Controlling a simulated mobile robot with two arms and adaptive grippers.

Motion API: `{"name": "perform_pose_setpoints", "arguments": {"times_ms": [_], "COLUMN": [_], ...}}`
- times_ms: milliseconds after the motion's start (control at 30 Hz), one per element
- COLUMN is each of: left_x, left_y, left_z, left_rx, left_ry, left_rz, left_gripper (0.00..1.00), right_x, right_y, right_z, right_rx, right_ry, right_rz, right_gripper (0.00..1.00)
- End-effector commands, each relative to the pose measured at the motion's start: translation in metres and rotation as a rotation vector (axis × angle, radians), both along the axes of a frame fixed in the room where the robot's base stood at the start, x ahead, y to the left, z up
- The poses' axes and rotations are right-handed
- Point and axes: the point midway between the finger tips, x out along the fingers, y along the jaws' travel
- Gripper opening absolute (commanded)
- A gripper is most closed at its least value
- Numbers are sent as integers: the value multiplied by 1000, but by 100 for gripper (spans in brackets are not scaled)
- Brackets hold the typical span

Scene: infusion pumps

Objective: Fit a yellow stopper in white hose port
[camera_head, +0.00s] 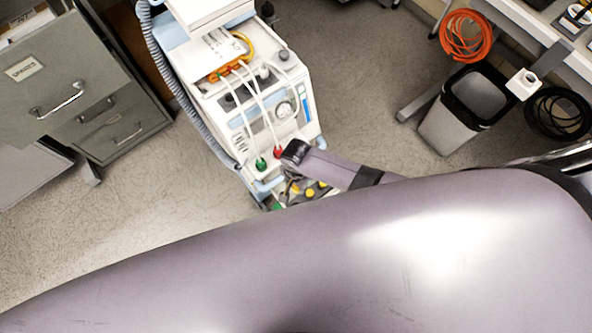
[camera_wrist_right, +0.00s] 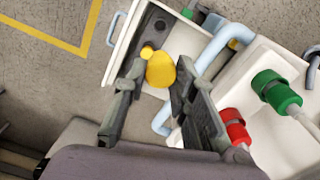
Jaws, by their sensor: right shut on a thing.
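My right gripper (camera_wrist_right: 160,78) is shut on a yellow stopper (camera_wrist_right: 161,70), which sits between its two fingertips in the right wrist view. A smaller yellow piece (camera_wrist_right: 147,52) shows just beyond it, over a white tray (camera_wrist_right: 125,45) with a dark inside. The white pump machine (camera_head: 270,110) stands in the head view, with white hoses, a green connector (camera_head: 261,164) and a red connector (camera_head: 278,152) on its front. The green (camera_wrist_right: 276,90) and red (camera_wrist_right: 235,128) connectors also show right of my gripper in the wrist view. I cannot tell which port is the white hose port. My left gripper is not in view.
Light blue handle rails (camera_wrist_right: 226,38) run beside the tray, close to my right fingers. More yellow pieces (camera_head: 310,192) lie low at the machine's front. A grey cabinet (camera_head: 60,75) stands left and a bin (camera_head: 462,105) right. My arm covers much of the lower head view.

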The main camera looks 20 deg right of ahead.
Motion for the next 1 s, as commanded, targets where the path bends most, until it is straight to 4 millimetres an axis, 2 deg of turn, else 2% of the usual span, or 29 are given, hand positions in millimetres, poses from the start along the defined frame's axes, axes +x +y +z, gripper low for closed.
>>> {"name": "perform_pose_setpoints", "arguments": {"times_ms": [833, 867, 900, 1000], "left_x": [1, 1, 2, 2], "left_y": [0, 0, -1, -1], "left_z": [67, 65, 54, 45], "left_rx": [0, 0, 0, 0], "left_ry": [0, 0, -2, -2], "left_rz": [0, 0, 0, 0], "left_gripper": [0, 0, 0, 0], "right_x": [1, 3, 9, 21], "right_y": [-1, -1, -3, -7], "right_z": [103, 103, 95, 94], "right_rx": [-2, -3, -2, -4], "right_ry": [-3, -3, -4, -4], "right_rz": [0, -1, -2, -1], "right_gripper": [13, 13, 13, 13]}}
